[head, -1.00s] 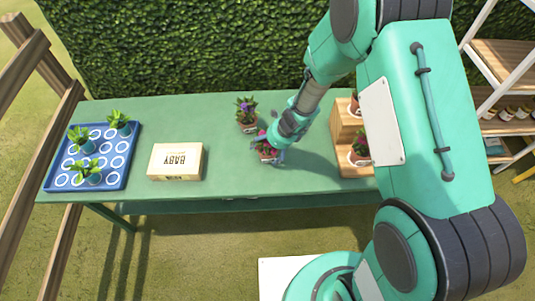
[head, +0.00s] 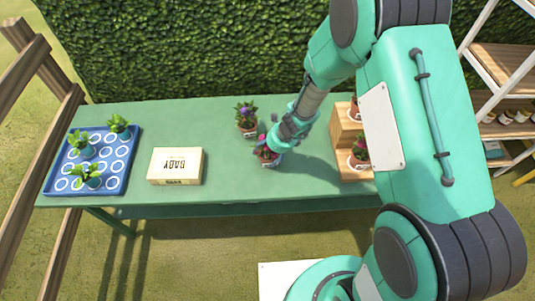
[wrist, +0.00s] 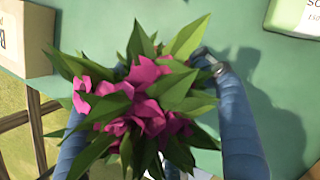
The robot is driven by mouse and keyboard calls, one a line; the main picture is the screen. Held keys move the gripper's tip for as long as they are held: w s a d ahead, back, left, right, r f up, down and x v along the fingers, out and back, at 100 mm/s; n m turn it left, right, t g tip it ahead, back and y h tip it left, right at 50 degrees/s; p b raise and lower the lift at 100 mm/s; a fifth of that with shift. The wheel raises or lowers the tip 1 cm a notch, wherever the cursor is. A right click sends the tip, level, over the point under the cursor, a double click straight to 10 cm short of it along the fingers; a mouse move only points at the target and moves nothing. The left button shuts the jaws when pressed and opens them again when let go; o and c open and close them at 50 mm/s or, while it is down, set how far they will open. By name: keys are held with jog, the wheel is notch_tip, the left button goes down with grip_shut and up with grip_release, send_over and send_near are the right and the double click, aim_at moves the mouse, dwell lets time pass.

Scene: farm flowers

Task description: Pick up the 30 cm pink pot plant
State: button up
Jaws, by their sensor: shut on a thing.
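The pink-flowered pot plant (head: 264,154) stands near the front of the green table, right of its middle. In the wrist view its pink blooms (wrist: 145,105) and green leaves fill the middle and hide its pot. My gripper (head: 273,146) reaches down onto it from the upper right. Its two blue fingers lie on either side of the plant in the wrist view, shut on it. The contact points are hidden by leaves. Whether the pot's base touches the table I cannot tell. No size label on it is readable.
A purple-flowered pot (head: 246,120) stands close behind. A box marked BABY (head: 175,165) and a blue tray (head: 63,188) with several seedlings are left. A wooden step stand (head: 350,126) with potted plants is right. The table between box and plant is clear.

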aim_at(263, 153)
jog(key=shift+r+p, duration=0.75)
jog(key=shift+r, duration=1.15)
jog(key=s+d+r, duration=0.1)
jog(key=s+d, duration=0.3)
jog(key=s, duration=1.1)
jog(key=shift+s+d, duration=0.15)
jog(key=shift+r, duration=0.1)
